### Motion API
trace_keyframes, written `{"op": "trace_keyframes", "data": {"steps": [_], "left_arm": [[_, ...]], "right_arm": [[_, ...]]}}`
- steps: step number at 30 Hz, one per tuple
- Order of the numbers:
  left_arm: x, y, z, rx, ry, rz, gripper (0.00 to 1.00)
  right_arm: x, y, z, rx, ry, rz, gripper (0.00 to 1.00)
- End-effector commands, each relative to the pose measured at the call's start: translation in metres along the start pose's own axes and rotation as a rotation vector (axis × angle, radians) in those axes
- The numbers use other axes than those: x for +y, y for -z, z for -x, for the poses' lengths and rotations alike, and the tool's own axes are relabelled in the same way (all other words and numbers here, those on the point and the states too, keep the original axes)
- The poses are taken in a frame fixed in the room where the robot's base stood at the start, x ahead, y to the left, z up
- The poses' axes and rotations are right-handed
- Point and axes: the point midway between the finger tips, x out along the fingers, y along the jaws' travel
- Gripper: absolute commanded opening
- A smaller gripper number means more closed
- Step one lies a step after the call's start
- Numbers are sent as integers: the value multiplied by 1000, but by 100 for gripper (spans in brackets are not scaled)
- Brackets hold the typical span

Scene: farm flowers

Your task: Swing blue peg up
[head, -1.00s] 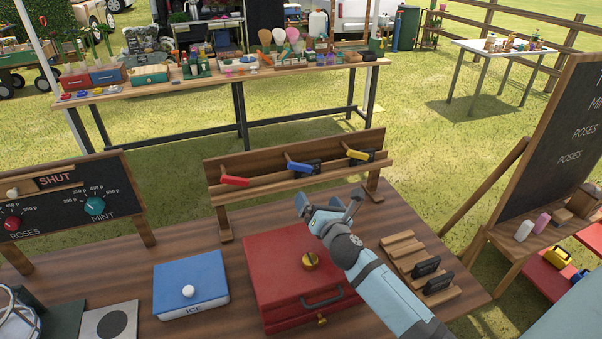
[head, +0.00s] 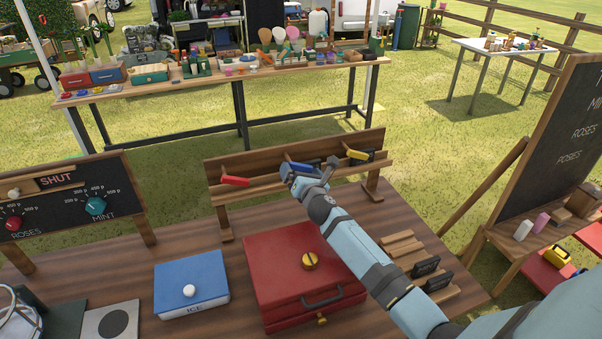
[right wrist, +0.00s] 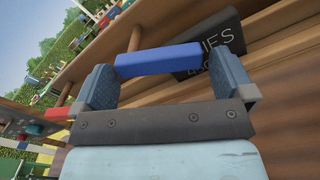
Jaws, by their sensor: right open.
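The blue peg (head: 299,166) sits in the middle of the wooden rack (head: 225,165), between a red peg (head: 235,181) and a yellow peg (head: 357,154). In the right wrist view the blue peg (right wrist: 160,60) lies across the gap between my fingertips, with a finger near each end. My right gripper (head: 309,169) is open at the rack and partly hides the peg in the head view. I cannot tell whether a finger touches it. A dark lettered card (right wrist: 210,57) stands behind the peg. My left gripper is not in view.
On the table below the rack are a red case (head: 285,265) with a brass knob, a blue ICE box (head: 190,285), and wooden slats (head: 405,245) with dark cards. A chalkboard sign (head: 85,190) stands at left.

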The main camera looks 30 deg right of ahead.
Motion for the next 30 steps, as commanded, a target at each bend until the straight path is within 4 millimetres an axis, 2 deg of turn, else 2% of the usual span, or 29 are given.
{"op": "trace_keyframes", "data": {"steps": [4,5,9,10,20,30], "left_arm": [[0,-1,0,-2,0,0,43],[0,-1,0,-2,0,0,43],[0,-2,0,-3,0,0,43],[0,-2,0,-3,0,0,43],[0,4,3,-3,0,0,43],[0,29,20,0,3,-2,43]], "right_arm": [[0,0,0,0,0,0,100],[0,0,0,0,0,0,95],[0,0,0,0,-1,0,63],[0,0,0,0,-1,0,59],[1,-3,0,0,0,40,59],[2,-12,1,1,0,263,59]]}}
